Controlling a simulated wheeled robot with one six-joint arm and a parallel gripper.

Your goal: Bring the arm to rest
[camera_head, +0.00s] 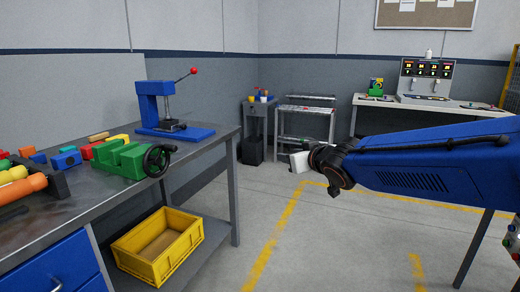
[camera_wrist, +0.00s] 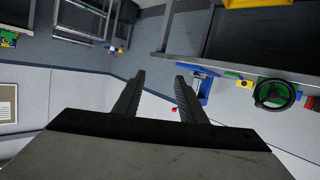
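My blue arm reaches in from the right in the head view, and my gripper (camera_head: 300,161) is at its left end, in the air over the floor. In the wrist view the two dark fingers of my gripper (camera_wrist: 160,90) stand apart with nothing between them. The wrist view is turned, with the bench at its upper right and the wall below. The gripper touches nothing that I can see.
A grey workbench (camera_head: 205,154) at left bears a green vise (camera_head: 122,158), a blue press (camera_head: 155,105) and coloured blocks. A yellow crate (camera_head: 135,262) is on its lower shelf. A cart (camera_head: 305,120) and an instrument table (camera_head: 440,101) stand behind. The middle floor is clear.

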